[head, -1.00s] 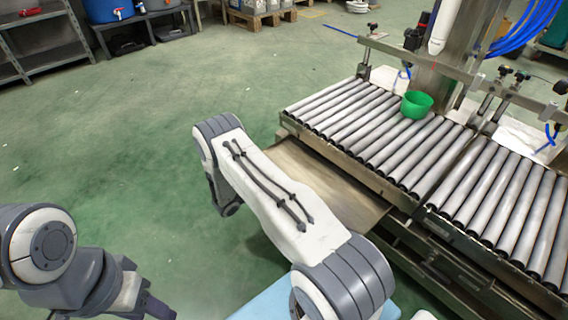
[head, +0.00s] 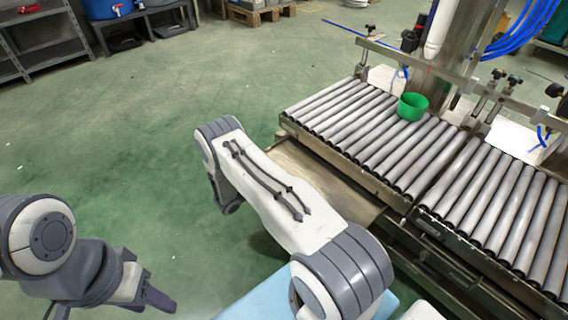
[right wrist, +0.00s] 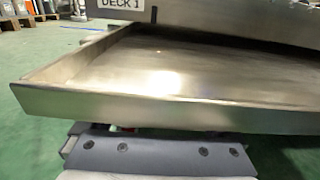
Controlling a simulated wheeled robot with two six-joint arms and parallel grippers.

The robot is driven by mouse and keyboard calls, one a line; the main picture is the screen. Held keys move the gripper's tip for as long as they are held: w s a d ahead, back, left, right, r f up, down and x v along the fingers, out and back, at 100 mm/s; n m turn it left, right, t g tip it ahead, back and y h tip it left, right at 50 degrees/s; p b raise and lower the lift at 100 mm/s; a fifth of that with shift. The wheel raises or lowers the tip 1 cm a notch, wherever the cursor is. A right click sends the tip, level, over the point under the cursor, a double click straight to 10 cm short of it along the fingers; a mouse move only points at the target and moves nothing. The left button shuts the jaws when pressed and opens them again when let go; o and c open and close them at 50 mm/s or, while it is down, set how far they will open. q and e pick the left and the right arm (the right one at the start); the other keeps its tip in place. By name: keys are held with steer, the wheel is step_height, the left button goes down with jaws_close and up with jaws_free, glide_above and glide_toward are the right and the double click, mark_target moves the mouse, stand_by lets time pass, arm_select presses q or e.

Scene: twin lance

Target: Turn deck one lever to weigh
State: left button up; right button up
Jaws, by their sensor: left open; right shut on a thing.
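A sign reading DECK 1 (right wrist: 122,4) shows at the top of the right wrist view, above a shallow steel tray (right wrist: 190,75). My right gripper (right wrist: 158,148) shows there as a grey bolted finger just under the tray's front edge. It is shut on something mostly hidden. A small red bit of the deck one lever (right wrist: 124,128) seems to peek out behind the finger; its angle cannot be read. In the head view the right gripper is hidden behind my arm. My left gripper (head: 155,299) is open and empty at the lower left, away from the rollers.
The green floor at left is clear up to a shelf (head: 45,40).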

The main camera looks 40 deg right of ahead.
steer(key=shift+a, duration=0.1)
steer(key=o, duration=1)
steer(key=a+p, duration=0.3)
steer(key=a, duration=0.7)
steer(key=shift+s+a+p, duration=0.25)
steer(key=shift+s+p, duration=0.15)
steer(key=shift+s, duration=0.05)
